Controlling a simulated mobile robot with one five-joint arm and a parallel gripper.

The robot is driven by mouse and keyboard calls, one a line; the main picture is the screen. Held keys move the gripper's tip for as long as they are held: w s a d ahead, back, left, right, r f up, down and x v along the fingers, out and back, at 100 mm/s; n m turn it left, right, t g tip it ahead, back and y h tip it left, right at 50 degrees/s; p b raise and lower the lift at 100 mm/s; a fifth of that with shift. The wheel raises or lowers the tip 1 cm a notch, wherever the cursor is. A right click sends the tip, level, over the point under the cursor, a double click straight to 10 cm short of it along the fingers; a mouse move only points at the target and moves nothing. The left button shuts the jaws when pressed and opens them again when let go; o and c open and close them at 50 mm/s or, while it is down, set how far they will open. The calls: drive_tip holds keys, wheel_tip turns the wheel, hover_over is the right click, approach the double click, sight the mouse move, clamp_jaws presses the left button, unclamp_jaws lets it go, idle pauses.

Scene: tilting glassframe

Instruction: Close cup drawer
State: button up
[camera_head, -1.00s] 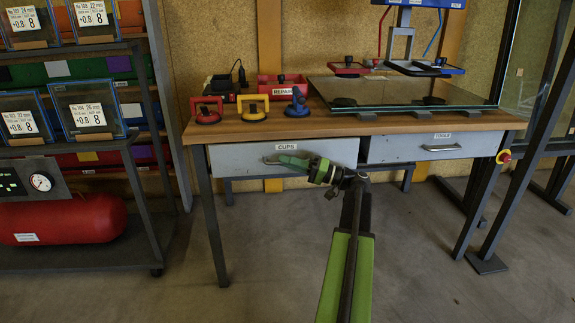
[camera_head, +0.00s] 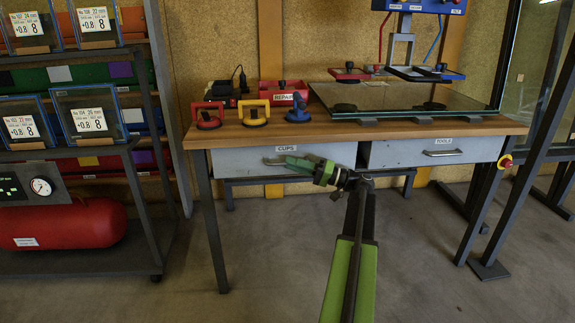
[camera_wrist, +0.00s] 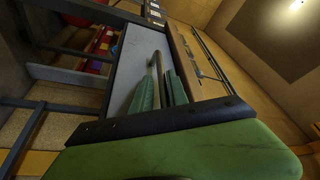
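The cup drawer (camera_head: 232,161) is the grey drawer labelled CUPS, at the left under the wooden workbench (camera_head: 330,130). Its front sits close under the bench edge; I cannot tell whether it is fully flush. My gripper (camera_head: 290,162) is at the drawer's bar handle (camera_head: 271,161), and one end of the bar shows beyond the fingers. In the wrist view the handle (camera_wrist: 158,62) runs between the two green fingers (camera_wrist: 161,92), which look closed on it. The grey drawer front (camera_wrist: 125,62) lies just behind them.
The tools drawer (camera_head: 400,152) is beside it on the right and looks shut. Red, yellow and blue suction cups (camera_head: 254,113) and a glass pane (camera_head: 400,100) are on the bench. A shelf rack (camera_head: 150,200) stands at left. The floor in front is clear.

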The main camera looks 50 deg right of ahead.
drive_tip(key=b+v, duration=0.2)
drive_tip(key=v, duration=1.3)
drive_tip(key=shift+b, duration=0.4)
drive_tip(key=shift+s, duration=0.1)
drive_tip(key=w+a+f+g+p, duration=0.2)
drive_tip(key=w+a+f+g, duration=0.3)
drive_tip(key=a, duration=0.6)
drive_tip(key=w+a+f+n+g+p, duration=0.1)
drive_tip(key=w+a+f+g+p, duration=0.1)
drive_tip(key=w+a, duration=0.75)
drive_tip(key=w+a+f+g+p, duration=0.2)
drive_tip(key=w+a+f+g, duration=0.2)
drive_tip(key=a, duration=0.8)
drive_tip(key=s+a+f+n+g+h+p, duration=0.25)
drive_tip(key=a+h, duration=0.25)
drive_tip(key=a, duration=0.8)
drive_tip(key=s+a+f+n+g+h+p, duration=0.25)
drive_tip(key=a+f+g+h, duration=0.2)
drive_tip(key=a, duration=0.85)
wheel_tip(320, 180, up, 39)
drive_tip(key=h+p, duration=0.1)
drive_tip(key=p, duration=3.7)
drive_tip(key=shift+t+p, duration=0.3)
drive_tip(key=shift+p, duration=0.1)
drive_tip(key=shift+f, duration=0.1)
